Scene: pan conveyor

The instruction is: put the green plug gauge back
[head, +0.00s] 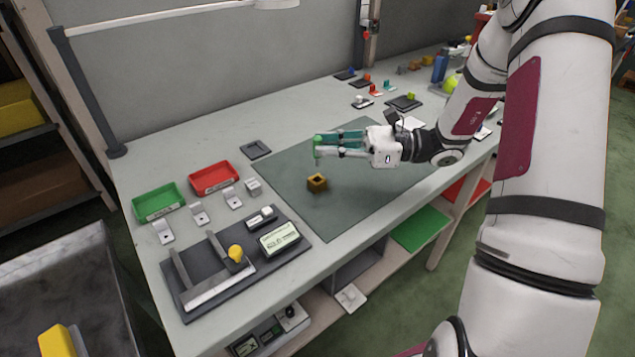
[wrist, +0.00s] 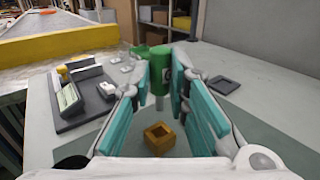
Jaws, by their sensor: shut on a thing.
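My gripper (head: 340,146) is shut on the green plug gauge (wrist: 160,70), which also shows in the head view (head: 318,146). The gauge has a green cylindrical handle with a thinner grey lower end. It is upright between the teal fingers, held above the green mat. A brown square block with a hole in its top (head: 317,183) stands on the mat below and near the gauge, apart from it. The same block shows low in the wrist view (wrist: 160,138).
A green bin (head: 157,203) and a red bin (head: 213,178) stand at the left, with several small grey stands before them. A dark fixture board (head: 215,300) with a yellow knob lies at the front left. A dark square tray (head: 255,149) lies behind the mat. The mat (head: 370,200) is mostly clear.

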